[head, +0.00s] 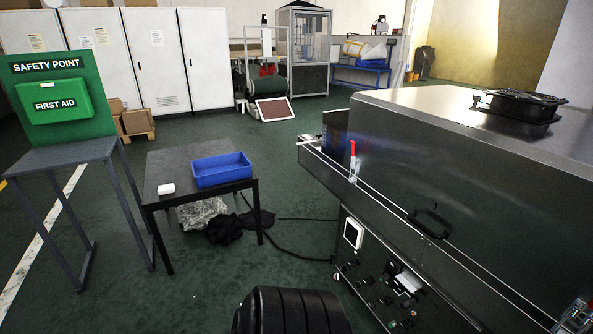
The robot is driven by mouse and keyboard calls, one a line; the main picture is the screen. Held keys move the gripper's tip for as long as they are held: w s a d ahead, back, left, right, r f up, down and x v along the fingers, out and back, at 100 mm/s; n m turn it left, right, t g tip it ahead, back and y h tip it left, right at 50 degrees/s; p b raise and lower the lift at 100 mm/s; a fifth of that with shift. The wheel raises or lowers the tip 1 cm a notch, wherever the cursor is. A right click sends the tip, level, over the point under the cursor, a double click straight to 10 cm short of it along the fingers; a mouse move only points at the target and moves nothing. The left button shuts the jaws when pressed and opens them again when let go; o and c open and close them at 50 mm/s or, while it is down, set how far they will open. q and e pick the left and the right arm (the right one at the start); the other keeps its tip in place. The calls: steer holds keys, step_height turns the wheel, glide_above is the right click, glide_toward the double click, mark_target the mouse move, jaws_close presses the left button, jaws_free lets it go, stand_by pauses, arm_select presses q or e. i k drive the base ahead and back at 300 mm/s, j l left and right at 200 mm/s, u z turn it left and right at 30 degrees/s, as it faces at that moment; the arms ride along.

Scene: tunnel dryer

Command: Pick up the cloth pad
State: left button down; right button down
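A small white block-like pad (166,188), which looks like the cloth pad, lies flat near the front left part of a small dark table (178,159). It is left of an open blue tray (222,181) on the same table, with a gap between them. Neither of my grippers shows in the head view.
A large steel dryer (420,170) with a rail and a red-handled clamp (353,160) fills the right. A green first aid stand (58,102) is left of the table. Crumpled cloth and dark cables (285,219) lie on the floor.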

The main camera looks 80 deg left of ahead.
mark_target(168, 188)
steer(key=i+j+u, duration=0.25)
steer(key=j+u, duration=0.15)
steer(key=i+j+u, duration=0.25)
steer(key=u, duration=0.2)
steer(key=i+j+u, duration=0.4)
steer(key=u, duration=2.9)
steer(key=j+z, duration=0.1)
steer(key=z, duration=1)
steer(key=i+j, duration=0.25)
steer(key=j, duration=0.15)
steer(key=i+j, duration=0.3)
steer(key=j, duration=0.15)
steer(key=i+j, duration=0.25)
steer(key=j, duration=0.15)
